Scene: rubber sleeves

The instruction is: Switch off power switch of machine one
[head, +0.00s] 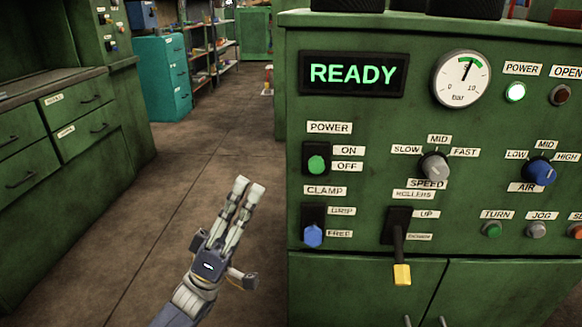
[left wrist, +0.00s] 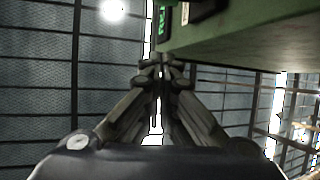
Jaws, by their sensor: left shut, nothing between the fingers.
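The green machine (head: 430,125) fills the right of the head view. Its power switch (head: 317,159) is a black plate with a green-tipped lever, beside ON and OFF labels under a POWER label. I cannot tell for sure which position the lever is in. In the left wrist view the shut fingers (left wrist: 160,62) point toward the machine's edge (left wrist: 235,45). My right gripper is not in view.
Below the switch are a blue clamp lever (head: 313,236) and a yellow-tipped rollers lever (head: 402,273). Speed (head: 435,165) and air (head: 540,171) knobs sit to the right. Green drawers (head: 60,125) stand at the left. The floor between is clear.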

